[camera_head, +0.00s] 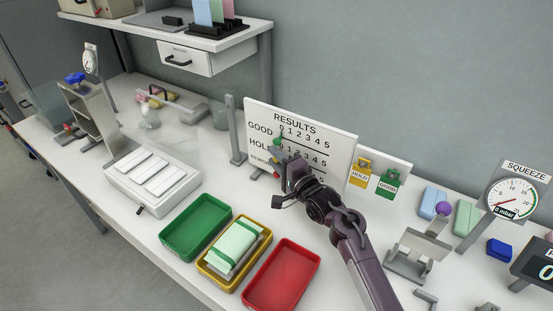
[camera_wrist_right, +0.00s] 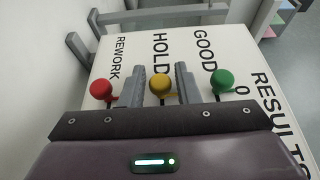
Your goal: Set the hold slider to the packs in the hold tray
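The white RESULTS board (camera_head: 318,128) stands at the back of the table, with rows GOOD, HOLD and REWORK and a number scale. In the right wrist view the yellow hold knob (camera_wrist_right: 160,84) lies between the two fingers of my right gripper (camera_wrist_right: 161,85), at the start of the HOLD row. A gap shows beside the knob, so the gripper looks open around it. In the head view this gripper (camera_head: 281,164) covers the knob. The yellow hold tray (camera_head: 211,269) holds light green packs (camera_head: 232,246), seemingly overlapping; their exact number is unclear. My left gripper is out of view.
The green knob (camera_wrist_right: 223,80) and red knob (camera_wrist_right: 101,90) sit close on either side of my right fingers. A green tray (camera_head: 174,244) and a red tray (camera_head: 274,293) flank the hold tray. Yellow HOLD and green GOOD tags (camera_head: 387,183) hang right of the board.

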